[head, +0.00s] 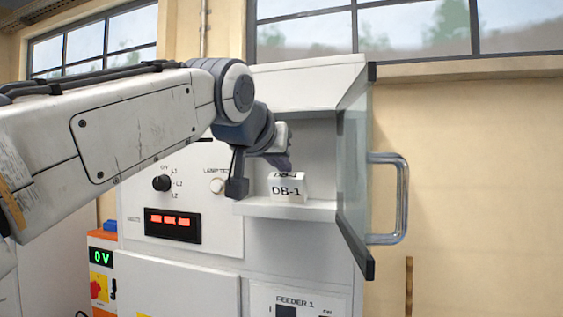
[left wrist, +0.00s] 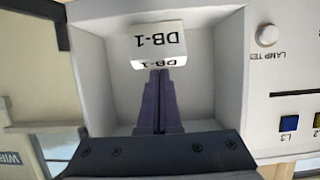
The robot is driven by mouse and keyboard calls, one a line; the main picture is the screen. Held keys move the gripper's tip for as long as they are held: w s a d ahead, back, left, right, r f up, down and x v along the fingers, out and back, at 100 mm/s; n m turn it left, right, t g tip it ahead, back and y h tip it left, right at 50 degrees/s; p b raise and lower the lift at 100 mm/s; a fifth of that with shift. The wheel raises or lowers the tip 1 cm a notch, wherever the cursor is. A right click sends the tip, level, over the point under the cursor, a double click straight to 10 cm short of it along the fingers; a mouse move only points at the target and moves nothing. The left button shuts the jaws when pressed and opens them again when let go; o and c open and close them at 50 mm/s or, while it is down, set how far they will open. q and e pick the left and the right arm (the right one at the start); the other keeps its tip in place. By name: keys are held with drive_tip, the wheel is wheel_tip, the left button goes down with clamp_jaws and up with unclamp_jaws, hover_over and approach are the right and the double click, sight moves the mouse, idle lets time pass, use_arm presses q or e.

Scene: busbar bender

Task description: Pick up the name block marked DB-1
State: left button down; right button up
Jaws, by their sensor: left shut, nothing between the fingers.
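The white name block marked DB-1 (head: 287,188) stands on the floor of an open recess in the grey cabinet, in the head view. In the left wrist view the block (left wrist: 158,42) appears upside down, with its lettering on two faces. My right gripper is not in view.
The recess (head: 270,210) has side walls and a glass door (head: 355,180) with a handle (head: 402,198) swung open at right. A knob (head: 161,183), a lamp-test button (head: 217,186) and a red display (head: 172,224) are on the panel at left.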

use_arm(q)
drive_tip(key=s+a+b, duration=0.3)
drive_tip(key=s+b, duration=0.3)
drive_tip(key=s, duration=0.5)
drive_tip(key=shift+s+a+r, duration=0.15)
drive_tip(key=shift+s+a, duration=0.15)
drive_tip(key=shift+a, duration=0.1)
